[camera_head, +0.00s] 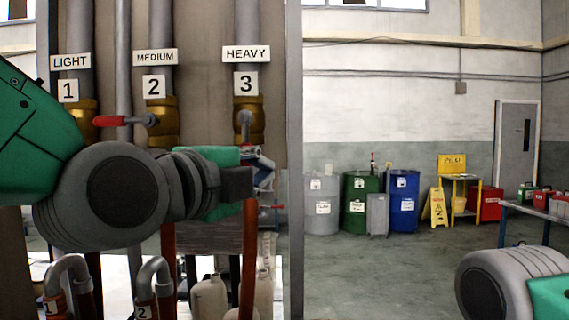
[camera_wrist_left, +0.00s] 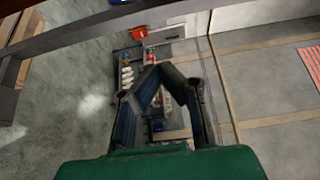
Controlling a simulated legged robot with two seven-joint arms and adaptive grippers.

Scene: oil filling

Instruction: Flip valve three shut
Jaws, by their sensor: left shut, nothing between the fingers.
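Valve three (camera_head: 251,128) is a brass valve on the pipe under the "HEAVY" and "3" signs. A grey lever stub (camera_head: 245,119) shows on its front and runs downward; its lower end is hidden behind my left arm. My left gripper (camera_head: 264,168) is just below and slightly right of valve three, partly hidden by my wrist. Contact with the lever cannot be told. In the left wrist view its fingers (camera_wrist_left: 154,72) come together with nothing between them. My right arm shows at the lower right of the head view, but its gripper is out of view.
Valve two (camera_head: 162,125) has a red-gripped lever (camera_head: 110,121) pointing left. A vertical post (camera_head: 294,60) stands right of the pipes. Hooked spouts (camera_head: 152,275) and pale bottles (camera_head: 209,298) are below. Drums (camera_head: 360,204) stand far back across open floor.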

